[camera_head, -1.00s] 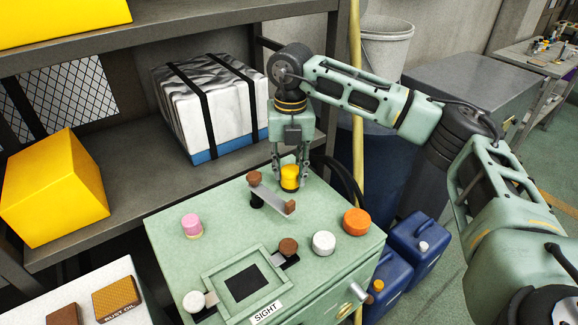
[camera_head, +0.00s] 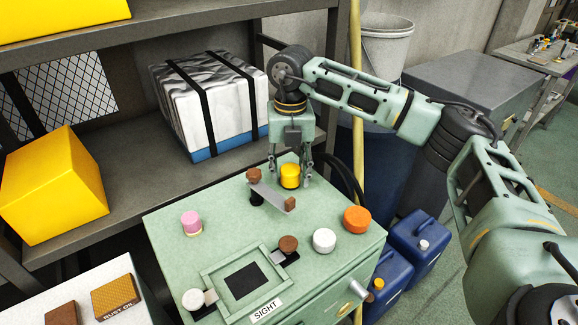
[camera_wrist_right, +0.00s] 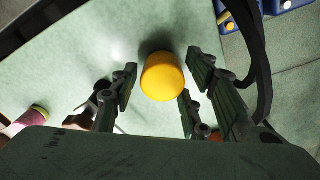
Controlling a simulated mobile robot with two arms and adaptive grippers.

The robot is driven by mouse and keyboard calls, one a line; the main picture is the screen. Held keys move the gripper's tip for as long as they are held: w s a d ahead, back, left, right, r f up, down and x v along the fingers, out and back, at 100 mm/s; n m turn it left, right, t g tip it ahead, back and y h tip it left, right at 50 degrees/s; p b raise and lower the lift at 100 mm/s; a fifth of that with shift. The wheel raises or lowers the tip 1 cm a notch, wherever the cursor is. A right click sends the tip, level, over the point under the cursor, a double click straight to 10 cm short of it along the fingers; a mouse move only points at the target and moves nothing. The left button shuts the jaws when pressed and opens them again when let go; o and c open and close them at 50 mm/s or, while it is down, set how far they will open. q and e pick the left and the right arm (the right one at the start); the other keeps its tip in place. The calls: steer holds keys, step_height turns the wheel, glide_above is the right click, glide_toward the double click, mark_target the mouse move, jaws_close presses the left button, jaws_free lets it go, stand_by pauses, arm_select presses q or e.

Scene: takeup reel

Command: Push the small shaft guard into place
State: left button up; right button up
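A yellow cylindrical cap (camera_head: 290,177) stands upright at the back of the green machine top (camera_head: 225,230); it also shows in the right wrist view (camera_wrist_right: 162,77). My right gripper (camera_head: 290,180) points down over it, fingers open on either side; in the right wrist view its fingers (camera_wrist_right: 165,95) show gaps to the cap. A flat grey metal arm (camera_head: 272,195) with brown knobs lies just in front of the cap. I cannot tell for sure which piece is the small shaft guard. My left gripper is not in view.
Pink (camera_head: 191,222), white (camera_head: 324,240) and orange (camera_head: 356,220) knobs stand on the machine top, around a framed dark window (camera_head: 246,281) labelled SIGHT. A dark cable loops behind the gripper. A shelf with a strapped bale (camera_head: 205,105) stands behind.

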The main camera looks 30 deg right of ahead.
steer(key=shift+o, duration=0.7)
steer(key=shift+r, duration=0.15)
steer(key=shift+r+p, duration=1.7)
steer(key=shift+r, duration=0.85)
